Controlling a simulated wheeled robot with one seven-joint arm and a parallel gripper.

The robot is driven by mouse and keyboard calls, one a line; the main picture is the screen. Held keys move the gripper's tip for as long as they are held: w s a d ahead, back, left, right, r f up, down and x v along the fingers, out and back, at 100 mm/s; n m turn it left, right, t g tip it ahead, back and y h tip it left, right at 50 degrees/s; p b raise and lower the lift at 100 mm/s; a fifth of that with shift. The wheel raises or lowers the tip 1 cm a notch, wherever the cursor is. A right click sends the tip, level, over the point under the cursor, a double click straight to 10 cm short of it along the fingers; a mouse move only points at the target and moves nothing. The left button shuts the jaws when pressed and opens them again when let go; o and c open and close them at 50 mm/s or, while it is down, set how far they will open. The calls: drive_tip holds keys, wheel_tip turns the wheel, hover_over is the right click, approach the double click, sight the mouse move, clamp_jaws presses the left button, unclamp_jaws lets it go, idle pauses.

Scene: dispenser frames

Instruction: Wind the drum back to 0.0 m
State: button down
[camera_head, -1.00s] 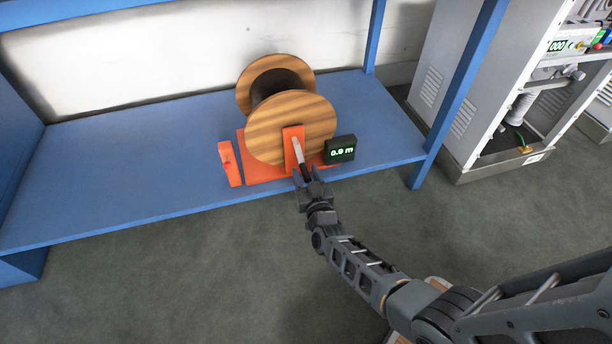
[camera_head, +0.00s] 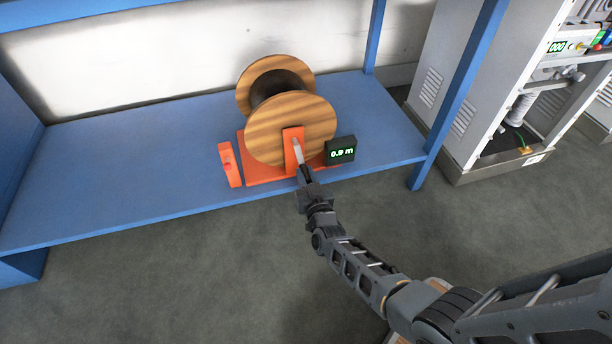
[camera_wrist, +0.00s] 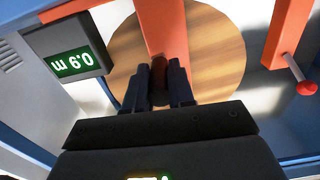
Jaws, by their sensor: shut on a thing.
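A wooden drum (camera_head: 290,125) with two round flanges and a dark core sits in an orange stand (camera_head: 266,175) on the blue shelf. A small black display (camera_head: 341,150) to its right reads 0.9 m in green; it also shows upside down in the wrist view (camera_wrist: 70,58). A pale crank handle (camera_head: 298,152) sticks out from the front of the drum, before the orange upright. My gripper (camera_head: 304,178) is shut on the dark end of the handle. In the wrist view my fingers (camera_wrist: 160,88) close on that dark grip, in front of the drum's face.
An orange bracket (camera_head: 231,165) stands left of the drum; the wrist view shows a red knob (camera_wrist: 306,87) on it. A blue shelf post (camera_head: 462,95) rises at the right, with a grey cabinet (camera_head: 440,90) beyond. The left part of the shelf (camera_head: 120,170) is bare.

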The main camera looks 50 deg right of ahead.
drive_tip(key=shift+s+d, duration=0.1)
drive_tip(key=s+d+r+n+p, duration=0.1)
drive_tip(key=r+n+p, duration=0.4)
drive_tip(key=n, duration=0.6)
drive_tip(key=s+d+r+n+p, duration=0.2)
drive_tip(key=r+n+p, duration=0.4)
drive_tip(key=n, duration=0.4)
drive_tip(key=shift+d+n+p, duration=0.4)
drive_tip(key=shift+d+p, duration=0.25)
drive_tip(key=shift+p, duration=0.15)
drive_tip(key=shift+w, duration=0.1)
drive_tip(key=c, duration=1)
unclamp_jaws()
